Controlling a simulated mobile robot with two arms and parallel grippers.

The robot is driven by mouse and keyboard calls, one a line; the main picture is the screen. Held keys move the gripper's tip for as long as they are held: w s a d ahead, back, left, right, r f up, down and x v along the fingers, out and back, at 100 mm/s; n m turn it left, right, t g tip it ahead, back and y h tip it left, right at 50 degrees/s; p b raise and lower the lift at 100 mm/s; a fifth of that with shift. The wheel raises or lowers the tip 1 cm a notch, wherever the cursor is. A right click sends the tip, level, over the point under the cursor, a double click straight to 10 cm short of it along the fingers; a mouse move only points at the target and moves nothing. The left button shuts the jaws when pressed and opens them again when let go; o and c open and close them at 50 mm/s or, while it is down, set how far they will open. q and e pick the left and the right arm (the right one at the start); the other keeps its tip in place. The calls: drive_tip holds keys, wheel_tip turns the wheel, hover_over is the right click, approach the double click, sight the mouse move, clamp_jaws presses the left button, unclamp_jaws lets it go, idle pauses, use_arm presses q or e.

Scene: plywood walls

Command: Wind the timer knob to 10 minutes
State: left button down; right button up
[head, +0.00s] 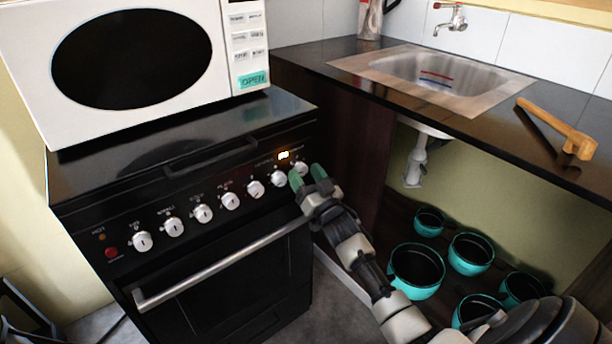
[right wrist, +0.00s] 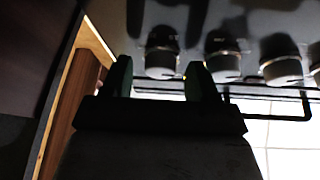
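The black stove (head: 225,262) has a row of round white knobs along its slanted front panel. In the right wrist view, a knob (right wrist: 163,52) shows between the open fingers (right wrist: 161,80), with a gap visible on both sides. The knob's pointer is not readable. My left gripper is not in view.
Neighbouring knobs (head: 278,178) sit close on the left. The oven handle (head: 220,264) runs below them. A white microwave (head: 130,55) stands on the stove. To the right are a counter with a sink (head: 430,80), a wooden-handled tool (head: 557,128) and several teal pots (head: 416,270) underneath.

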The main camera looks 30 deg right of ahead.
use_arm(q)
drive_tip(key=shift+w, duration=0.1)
use_arm(e)
drive_tip(key=shift+s, duration=0.1)
drive_tip(key=shift+s+f, duration=0.2)
drive_tip(key=shift+s, duration=0.05)
use_arm(q)
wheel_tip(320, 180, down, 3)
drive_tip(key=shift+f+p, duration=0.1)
drive_tip(key=shift+p, duration=0.35)
use_arm(e)
drive_tip(key=v, duration=1)
